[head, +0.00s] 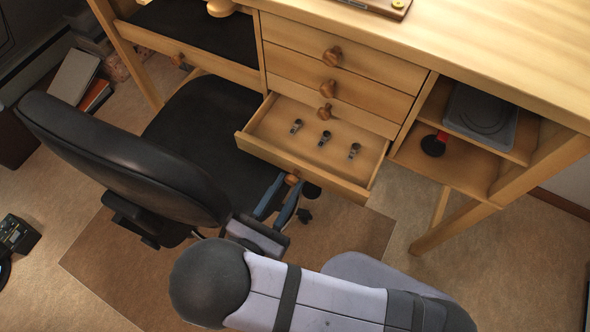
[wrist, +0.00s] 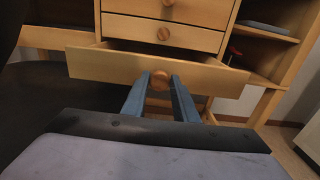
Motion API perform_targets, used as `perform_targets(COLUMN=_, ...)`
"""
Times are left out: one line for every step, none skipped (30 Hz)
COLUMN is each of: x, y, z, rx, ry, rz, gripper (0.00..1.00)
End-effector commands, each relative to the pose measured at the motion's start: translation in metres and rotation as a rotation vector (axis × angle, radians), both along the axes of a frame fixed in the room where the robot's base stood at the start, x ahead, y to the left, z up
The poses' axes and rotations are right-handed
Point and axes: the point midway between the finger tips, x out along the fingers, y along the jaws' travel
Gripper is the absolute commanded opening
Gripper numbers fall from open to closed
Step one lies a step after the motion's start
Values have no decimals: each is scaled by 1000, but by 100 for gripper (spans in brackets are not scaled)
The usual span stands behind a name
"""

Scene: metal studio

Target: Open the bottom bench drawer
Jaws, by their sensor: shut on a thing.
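The bottom bench drawer (head: 315,147) is pulled well out from the wooden bench, and its inside shows in the head view. The knob also shows between the fingertips in the head view (head: 291,180).
Closed drawers (head: 335,88) sit above the open one. A black office chair (head: 135,160) stands close on the left of my gripper. Open shelves (head: 455,155) are on the right. Carpeted floor is clear in front of the bench at right.

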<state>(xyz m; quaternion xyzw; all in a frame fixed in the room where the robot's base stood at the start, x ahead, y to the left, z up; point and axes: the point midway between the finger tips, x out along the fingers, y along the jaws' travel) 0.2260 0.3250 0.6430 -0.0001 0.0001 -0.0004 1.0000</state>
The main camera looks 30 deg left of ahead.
Motion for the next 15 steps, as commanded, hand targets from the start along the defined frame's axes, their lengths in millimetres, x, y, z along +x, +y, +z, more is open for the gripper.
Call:
perform_targets(x=-5, y=1, z=1, rx=1, ry=-1, rz=5, gripper=0)
perform_targets(x=-6, y=1, z=1, rx=1, ry=-1, rz=4, gripper=0)
perform_targets(x=-7, y=1, z=1, rx=1, ry=-1, rz=3, gripper=0)
perform_targets(x=-7, y=1, z=0, rx=1, ry=-1, rz=3, gripper=0)
perform_targets(x=-7, y=1, z=0, rx=1, ry=-1, rz=2, gripper=0)
perform_targets(x=-7, y=1, z=0, rx=1, ry=-1, rz=2, gripper=0)
perform_targets(x=-7, y=1, z=0, rx=1, ry=-1, rz=2, gripper=0)
perform_targets(x=-7, y=1, z=0, rx=1, ry=-1, rz=2, gripper=0)
perform_targets(x=-7, y=0, z=0, rx=1, ry=-1, rz=2, gripper=0)
perform_targets(x=-6, y=0, z=0, rx=1, ry=-1, rz=2, gripper=0)
perform_targets(x=-6, y=0, z=0, rx=1, ry=-1, rz=2, gripper=0)
perform_targets(x=-6, y=0, z=0, rx=1, ry=-1, rz=2, gripper=36)
perform_targets(x=-6, y=0, z=0, rx=1, ry=-1, rz=2, gripper=43)
perform_targets(x=-6, y=0, z=0, rx=1, ry=-1, rz=2, gripper=44)
perform_targets(x=-6, y=0, z=0, rx=1, ry=-1, rz=1, gripper=44)
